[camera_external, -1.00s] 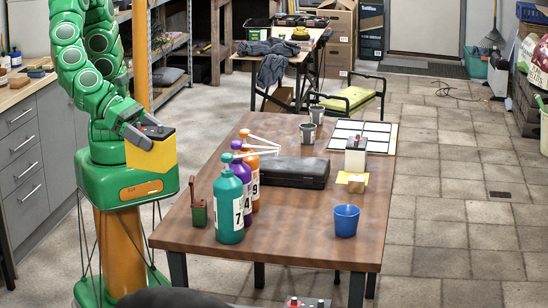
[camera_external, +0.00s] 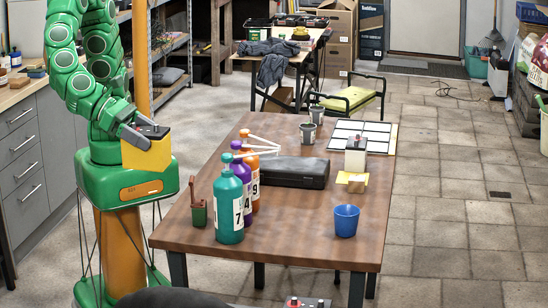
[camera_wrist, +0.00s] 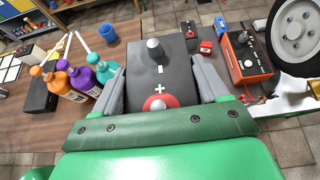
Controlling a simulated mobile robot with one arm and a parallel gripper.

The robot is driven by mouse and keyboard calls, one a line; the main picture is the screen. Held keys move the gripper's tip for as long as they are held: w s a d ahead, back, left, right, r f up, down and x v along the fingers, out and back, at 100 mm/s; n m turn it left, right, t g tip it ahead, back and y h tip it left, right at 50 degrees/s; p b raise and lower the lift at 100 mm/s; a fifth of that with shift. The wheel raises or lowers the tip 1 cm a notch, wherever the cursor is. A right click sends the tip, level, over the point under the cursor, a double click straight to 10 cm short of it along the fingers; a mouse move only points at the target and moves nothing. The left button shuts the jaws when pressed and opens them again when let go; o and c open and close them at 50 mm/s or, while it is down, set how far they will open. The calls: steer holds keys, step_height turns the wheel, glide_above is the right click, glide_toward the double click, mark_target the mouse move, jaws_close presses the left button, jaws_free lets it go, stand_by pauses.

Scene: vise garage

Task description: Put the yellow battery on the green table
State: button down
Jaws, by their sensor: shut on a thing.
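The yellow battery (camera_external: 148,156) has a black top and is held up beside my green base, left of the brown wooden table, in the external view. My gripper (camera_external: 141,136) is shut on its upper part. In the wrist view the battery's black top (camera_wrist: 165,68), with plus and minus marks and two terminals, sits between the grey fingers of my gripper (camera_wrist: 160,82). The battery looks roughly upright and clear of any surface. I cannot make out a table with a green top for certain in either view.
The brown table (camera_external: 283,232) carries teal (camera_external: 229,205), purple and orange bottles, a black case (camera_external: 288,172), a blue cup (camera_external: 345,220) and a white-and-red battery (camera_external: 355,157). The wrist view shows an orange-and-black device (camera_wrist: 246,62) beside a wheel (camera_wrist: 297,28). Grey drawers (camera_external: 22,150) stand at left.

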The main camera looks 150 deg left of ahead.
step_height(320, 180, down, 21)
steer(key=w+d+f, duration=0.2)
steer(key=w+f, duration=0.7)
steer(key=w, duration=0.4)
steer(key=shift+w+d+f, duration=0.15)
steer(key=shift+w+f, duration=0.1)
steer(key=shift+f, duration=0.05)
stand_by(0.5)
steer(key=shift+f, duration=0.1)
steer(key=shift+w+f, duration=0.2)
steer(key=shift+f, duration=1.4)
steer(key=shift+f, duration=0.1)
jaws_free()
